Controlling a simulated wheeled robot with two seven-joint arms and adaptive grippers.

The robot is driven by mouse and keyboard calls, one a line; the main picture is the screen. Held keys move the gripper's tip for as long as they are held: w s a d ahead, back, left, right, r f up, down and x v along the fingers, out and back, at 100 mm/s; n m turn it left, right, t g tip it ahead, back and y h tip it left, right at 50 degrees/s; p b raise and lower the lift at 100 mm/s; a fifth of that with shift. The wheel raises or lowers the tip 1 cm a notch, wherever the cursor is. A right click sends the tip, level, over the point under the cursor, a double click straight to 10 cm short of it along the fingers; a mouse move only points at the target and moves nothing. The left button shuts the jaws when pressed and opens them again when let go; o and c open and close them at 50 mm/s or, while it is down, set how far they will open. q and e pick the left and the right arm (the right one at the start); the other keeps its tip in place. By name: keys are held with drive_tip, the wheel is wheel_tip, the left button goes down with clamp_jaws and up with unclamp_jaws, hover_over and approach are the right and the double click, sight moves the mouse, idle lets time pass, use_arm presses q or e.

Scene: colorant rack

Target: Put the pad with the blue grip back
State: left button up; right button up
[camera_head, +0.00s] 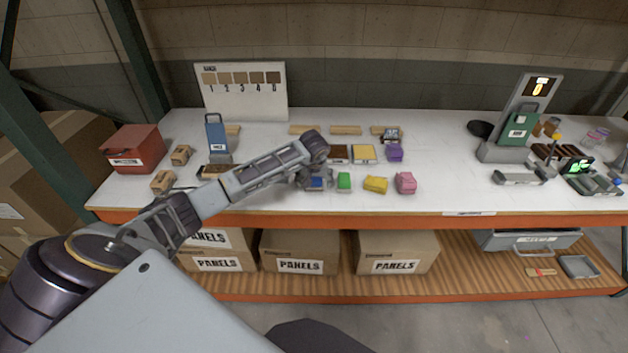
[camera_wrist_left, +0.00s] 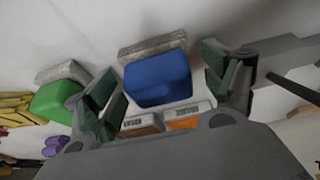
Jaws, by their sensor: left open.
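The pad with the blue grip (camera_head: 317,183) stands near the front edge of the table, at the left end of a row of coloured pads. In the left wrist view its blue grip (camera_wrist_left: 158,80) sits on a grey base against the white surface. My left gripper (camera_head: 314,176) is over this pad, partly hiding it in the head view. In the left wrist view the gripper's (camera_wrist_left: 160,70) green-lined fingers are apart, one on each side of the blue grip, with gaps visible. My right gripper is not in view.
A green pad (camera_head: 344,181) stands close to the right of the blue one, then a yellow pad (camera_head: 376,185) and a pink pad (camera_head: 405,182). A purple pad (camera_head: 394,153) and panels (camera_head: 364,154) are behind. Clear white tabletop (camera_head: 445,170) lies right of the pink pad.

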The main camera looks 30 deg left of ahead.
use_arm(q)
drive_tip(key=shift+r, duration=0.15)
drive_tip(key=shift+r, duration=0.25)
drive_tip(key=b+v, duration=0.1)
drive_tip(key=v, duration=1)
drive_tip(key=shift+r, duration=0.2)
drive_tip(key=shift+s+d, duration=0.1)
idle(0.4)
